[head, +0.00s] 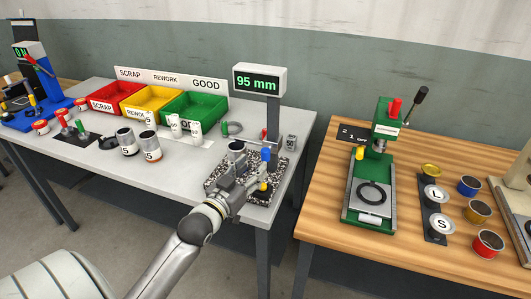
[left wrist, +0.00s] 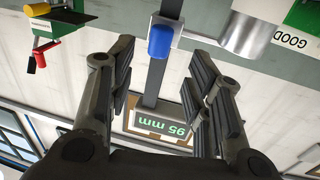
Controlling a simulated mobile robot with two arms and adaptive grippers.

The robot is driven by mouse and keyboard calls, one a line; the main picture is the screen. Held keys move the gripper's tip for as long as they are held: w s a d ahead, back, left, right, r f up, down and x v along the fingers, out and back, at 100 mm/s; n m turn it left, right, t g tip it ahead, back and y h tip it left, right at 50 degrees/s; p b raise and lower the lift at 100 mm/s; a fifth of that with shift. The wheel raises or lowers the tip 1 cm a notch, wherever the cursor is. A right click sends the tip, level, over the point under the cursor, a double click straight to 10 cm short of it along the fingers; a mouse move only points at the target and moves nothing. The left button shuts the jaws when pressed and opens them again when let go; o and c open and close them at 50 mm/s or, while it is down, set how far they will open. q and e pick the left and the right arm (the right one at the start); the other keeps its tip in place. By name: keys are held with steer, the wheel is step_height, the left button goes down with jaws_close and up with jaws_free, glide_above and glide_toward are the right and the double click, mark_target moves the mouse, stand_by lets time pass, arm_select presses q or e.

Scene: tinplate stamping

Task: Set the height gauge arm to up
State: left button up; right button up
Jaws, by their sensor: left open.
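The height gauge has a granite base (head: 283,172), a dark post (head: 273,120) and a display (head: 259,81) reading 95 mm. Its blue knob (head: 266,154) is at the post, above a yellow knob (head: 263,186). A metal can (head: 237,147) is at the gauge. In the left wrist view, a short bar (left wrist: 190,36) runs from beside the blue knob (left wrist: 160,42) towards the can (left wrist: 250,30); contact is unclear. My left gripper (head: 246,177) is open and empty at the gauge's front. In the left wrist view, the blue knob lies ahead between its fingers (left wrist: 162,60).
Red (head: 103,105), yellow (head: 135,114) and green (head: 193,125) bins stand at the back left. Two cans (head: 150,146) stand left of the gauge. A green press (head: 372,190) stands on the wooden table (head: 318,225) at right, across a gap.

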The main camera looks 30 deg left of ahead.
mark_target(263, 156)
arm_select(q)
steer(key=w, duration=0.5)
steer(key=w+p, duration=0.1)
steer(key=w, duration=0.2)
steer(key=shift+w+a, duration=0.2)
steer(key=shift+a, duration=0.1)
steer(key=shift+c, duration=0.3)
jaws_close()
